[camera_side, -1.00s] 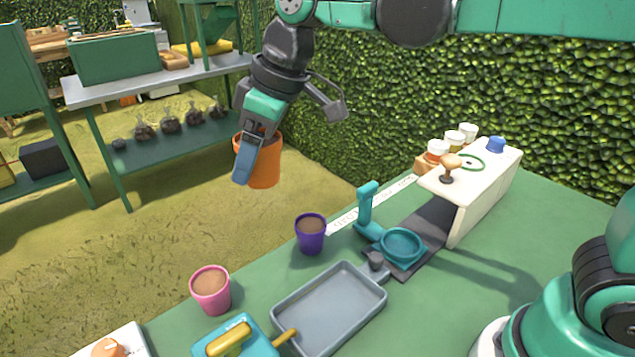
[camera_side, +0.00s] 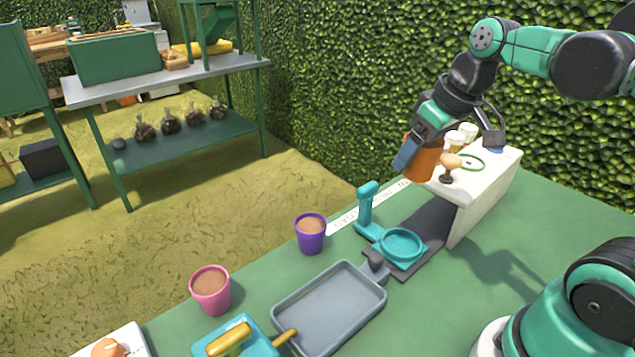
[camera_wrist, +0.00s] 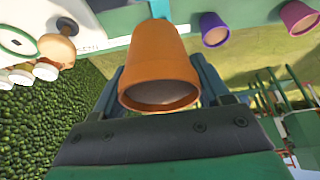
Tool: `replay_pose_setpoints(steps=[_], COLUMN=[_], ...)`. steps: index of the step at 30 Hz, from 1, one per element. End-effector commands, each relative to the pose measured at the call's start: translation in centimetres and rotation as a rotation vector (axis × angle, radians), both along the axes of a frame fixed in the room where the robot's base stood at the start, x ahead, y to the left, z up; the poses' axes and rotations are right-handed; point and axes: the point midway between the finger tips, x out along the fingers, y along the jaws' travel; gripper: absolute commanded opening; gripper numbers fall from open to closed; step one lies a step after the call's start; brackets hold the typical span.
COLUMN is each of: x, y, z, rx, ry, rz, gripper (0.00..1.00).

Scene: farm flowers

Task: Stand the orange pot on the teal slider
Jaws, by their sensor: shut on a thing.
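The orange pot (camera_side: 424,163) is held in my gripper (camera_side: 408,156), which is shut on it. The pot is up in the air and tilted, in front of the white box's left end in the side view. The orange pot (camera_wrist: 160,68) fills the middle of the wrist view, between the blue fingers of my gripper (camera_wrist: 160,85). The teal slider (camera_side: 403,247) has a round ring-shaped holder and an upright handle, and sits on a dark track on the green table. The slider's ring looks empty, and the pot is above and behind it.
A white box (camera_side: 484,195) with a wooden knob (camera_side: 450,165) and small cups stands at the dark track's end. A purple pot (camera_side: 310,233), a pink pot (camera_side: 211,290) and a grey tray (camera_side: 328,308) are on the table. A hedge rises behind.

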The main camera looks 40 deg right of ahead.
Motion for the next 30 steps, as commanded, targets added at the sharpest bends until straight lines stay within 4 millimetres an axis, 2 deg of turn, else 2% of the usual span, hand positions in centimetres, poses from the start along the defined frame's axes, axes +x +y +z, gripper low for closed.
replay_pose_setpoints(steps=[1, 6, 15, 26, 30], x=[0.0, 0.1, 0.1, 0.1, 0.2], y=[0.0, 0.0, 0.0, 0.0, 0.0], z=[-1.2, -4.6, -9.3, -11.3, -12.6], rx=[0.000, 0.000, 0.000, 0.000, 0.000], ry=[0.000, 0.000, 0.000, 0.000, 0.000], rz=[0.001, 0.002, 0.002, 0.002, 0.002], gripper=[0.14, 0.14, 0.14, 0.14, 0.14])
